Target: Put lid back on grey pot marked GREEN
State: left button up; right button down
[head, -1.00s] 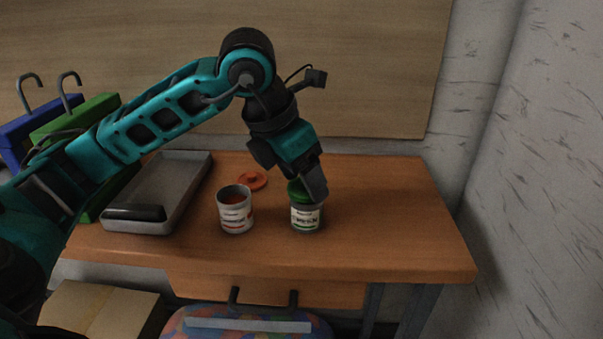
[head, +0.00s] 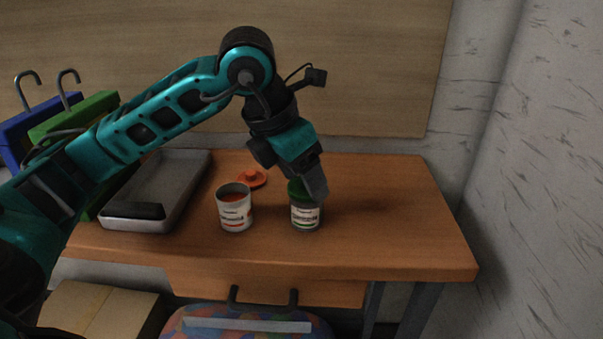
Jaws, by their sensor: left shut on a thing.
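The grey pot with the green-marked label (head: 305,218) stands upright on the wooden table, right of the other pot. The green lid (head: 295,188) is at the top of this pot, partly hidden by my gripper. I cannot tell whether it is fully seated. My left gripper (head: 314,192) reaches down from above and is shut on the green lid. My right gripper is not in view.
An open pot with orange-red contents (head: 234,212) stands just left, with its orange lid (head: 252,179) lying behind it. A grey tray (head: 187,180) with a black roller (head: 133,211) lies further left. The table's right part (head: 400,220) is clear.

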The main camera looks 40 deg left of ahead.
pick_arm(q)
jog(key=o, duration=1.1)
jog(key=shift+c, duration=0.2)
jog(key=shift+o, duration=0.4)
jog(key=shift+r, duration=0.15)
jog(key=shift+r+p, duration=2.8)
jog(key=shift+r, duration=0.6)
grip_shut()
